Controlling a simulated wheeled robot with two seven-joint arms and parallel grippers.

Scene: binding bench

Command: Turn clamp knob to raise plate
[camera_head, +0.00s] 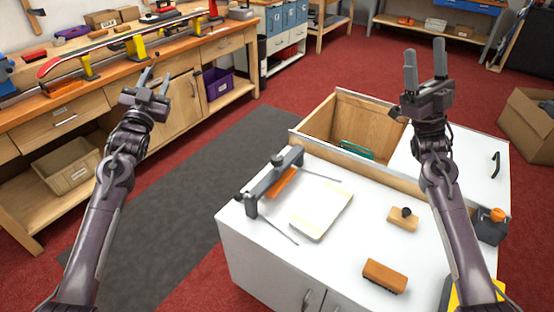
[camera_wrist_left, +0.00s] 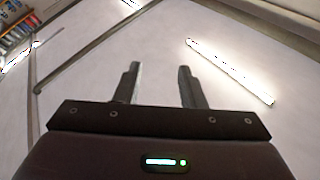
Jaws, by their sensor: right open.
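A grey bar clamp (camera_head: 272,186) stands on the white cabinet top. A dark knob (camera_head: 239,197) shows at its near end and another dark knob (camera_head: 277,160) near its far end. An orange plate (camera_head: 283,182) lies beside the bar; whether it touches the clamp is unclear. My left gripper (camera_head: 154,77) is raised left of the clamp, well apart from it. Its fingers also show spread and empty in the left wrist view (camera_wrist_left: 160,84). My right gripper (camera_head: 425,66) is open and empty, raised above the right part of the cabinet. The clamp cannot be made out in the left wrist view.
On the cabinet top lie a cream board (camera_head: 322,212), a wooden block with a dark knob (camera_head: 403,219) and a brown brush (camera_head: 385,276). An open wooden compartment (camera_head: 330,130) is behind them. A wooden workbench (camera_head: 130,72) stands at the left, with free floor between.

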